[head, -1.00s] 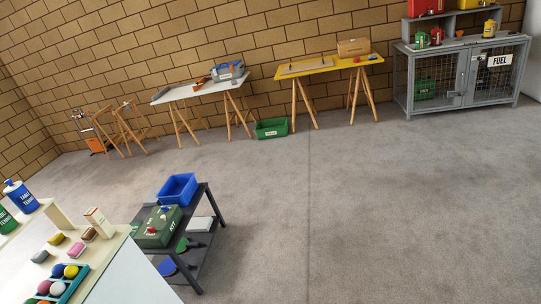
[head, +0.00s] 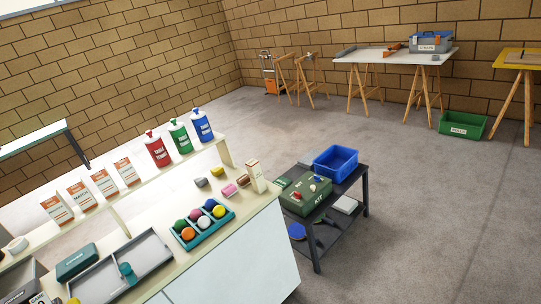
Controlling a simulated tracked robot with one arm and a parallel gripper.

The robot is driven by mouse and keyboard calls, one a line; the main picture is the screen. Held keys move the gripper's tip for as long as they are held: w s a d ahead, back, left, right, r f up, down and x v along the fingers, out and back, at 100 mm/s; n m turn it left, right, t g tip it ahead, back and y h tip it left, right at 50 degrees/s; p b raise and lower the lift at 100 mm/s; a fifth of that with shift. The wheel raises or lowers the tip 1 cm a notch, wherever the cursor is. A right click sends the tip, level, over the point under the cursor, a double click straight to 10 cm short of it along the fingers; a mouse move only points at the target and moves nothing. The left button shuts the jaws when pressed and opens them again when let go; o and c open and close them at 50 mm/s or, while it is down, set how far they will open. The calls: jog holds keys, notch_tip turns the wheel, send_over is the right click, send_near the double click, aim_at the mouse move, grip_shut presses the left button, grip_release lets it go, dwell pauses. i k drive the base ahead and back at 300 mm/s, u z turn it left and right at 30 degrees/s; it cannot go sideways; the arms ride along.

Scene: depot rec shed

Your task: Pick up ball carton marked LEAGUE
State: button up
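Several white cartons with orange print stand in a row on the raised shelf at the left: a first carton (head: 57,209), a second carton (head: 81,196), a third carton (head: 105,183) and the rightmost carton (head: 127,171). The second seems to read MATCH; the other words are too small to read, so I cannot tell which is marked LEAGUE. Another narrow pale carton (head: 256,177) stands on the counter's right end, its marking unreadable. My gripper is not in view.
The counter (head: 225,235) holds a teal tray (head: 227,222) of coloured balls, a grey tray (head: 160,247) and small blocks. Red, green and blue bottles (head: 202,125) share the shelf. A dark cart (head: 365,190) stands right of the counter. Grey floor (head: 440,220) is clear at right.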

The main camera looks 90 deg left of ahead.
aim_at(123, 163)
jog(key=u, duration=1.25)
jog(key=i, duration=0.1)
jog(key=u, duration=2.25)
jog(key=k, duration=0.85)
jog(key=u, duration=0.15)
jog(key=i, duration=0.85)
jog(key=z, duration=0.1)
